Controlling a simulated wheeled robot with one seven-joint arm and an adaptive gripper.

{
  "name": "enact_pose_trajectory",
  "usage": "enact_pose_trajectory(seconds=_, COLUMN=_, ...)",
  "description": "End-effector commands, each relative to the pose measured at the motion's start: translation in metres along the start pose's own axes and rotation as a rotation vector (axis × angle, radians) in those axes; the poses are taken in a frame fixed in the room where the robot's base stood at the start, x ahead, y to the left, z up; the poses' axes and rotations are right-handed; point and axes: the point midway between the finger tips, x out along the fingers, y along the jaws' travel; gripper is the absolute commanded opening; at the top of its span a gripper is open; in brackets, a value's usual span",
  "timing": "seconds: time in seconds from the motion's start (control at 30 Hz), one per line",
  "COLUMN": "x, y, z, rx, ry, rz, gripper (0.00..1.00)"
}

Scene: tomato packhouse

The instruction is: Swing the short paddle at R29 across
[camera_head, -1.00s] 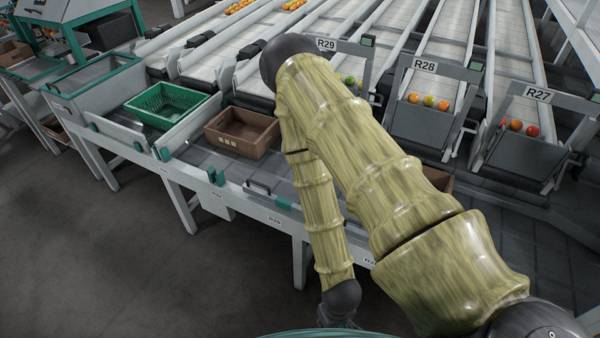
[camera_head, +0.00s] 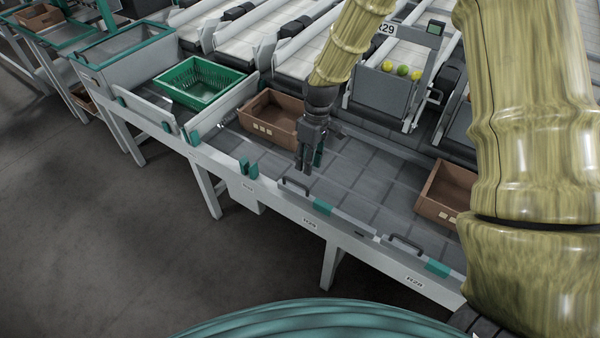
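The front rail's R29 label (camera_head: 310,222) is below a low grey paddle (camera_head: 340,219) lying along the rail. A teal block (camera_head: 322,206) and a dark bar handle (camera_head: 296,185) are beside it; I cannot tell clearly which parts form the short paddle. My gripper (camera_head: 306,168) points down over the grey roller bed, a little behind and above the handle, apparently not touching it. It looks narrow and holds nothing visible, but its finger gap is unclear.
A brown crate (camera_head: 258,127) stands left of my gripper, and another (camera_head: 430,207) at right. A green crate (camera_head: 168,91) is further left between pale boards. The R29 chute (camera_head: 381,92) holds several fruits. The bed between the brown crates is clear.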

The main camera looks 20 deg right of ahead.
Motion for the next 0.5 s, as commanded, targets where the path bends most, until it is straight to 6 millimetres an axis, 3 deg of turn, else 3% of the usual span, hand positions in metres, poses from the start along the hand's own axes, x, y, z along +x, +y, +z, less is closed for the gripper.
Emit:
enact_pose_trajectory(seconds=0.1, x=-0.017, y=0.004, z=-0.005, rx=-0.026, ry=-0.004, rz=-0.003, gripper=0.32)
enact_pose_trajectory(seconds=0.2, x=-0.018, y=0.004, z=-0.008, rx=-0.036, ry=-0.007, rz=-0.004, gripper=0.32)
enact_pose_trajectory(seconds=0.5, x=0.018, y=0.004, z=-0.007, rx=-0.036, ry=-0.010, rz=-0.006, gripper=0.32)
